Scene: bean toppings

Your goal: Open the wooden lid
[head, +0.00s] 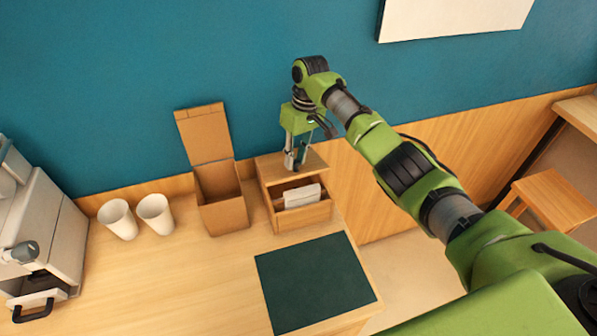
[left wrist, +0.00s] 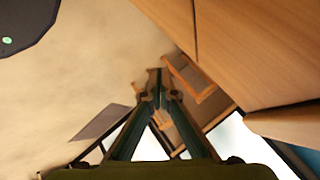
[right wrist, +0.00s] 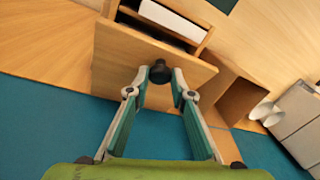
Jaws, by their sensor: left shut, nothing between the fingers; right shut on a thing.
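The wooden lid (head: 314,162) is a flat light-brown panel on top of a small wooden box (head: 304,216) by the back wall. The lid's round black knob (right wrist: 160,72) shows in the right wrist view. My right gripper (head: 293,166) comes down from above and is shut on this knob; its fingers stand on both sides of it. The lid fills the middle of the right wrist view (right wrist: 120,55). My left gripper (left wrist: 158,95) is shut and empty, seen only in its own wrist view, pointing toward the floor and wooden furniture.
A white packet (head: 302,196) sits in the box's open front. An open brown box (head: 222,216) stands left of it, then two white cups (head: 155,213) and a grey machine (head: 38,232). A dark mat (head: 314,282) lies in front. A wooden stool (head: 556,198) stands right.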

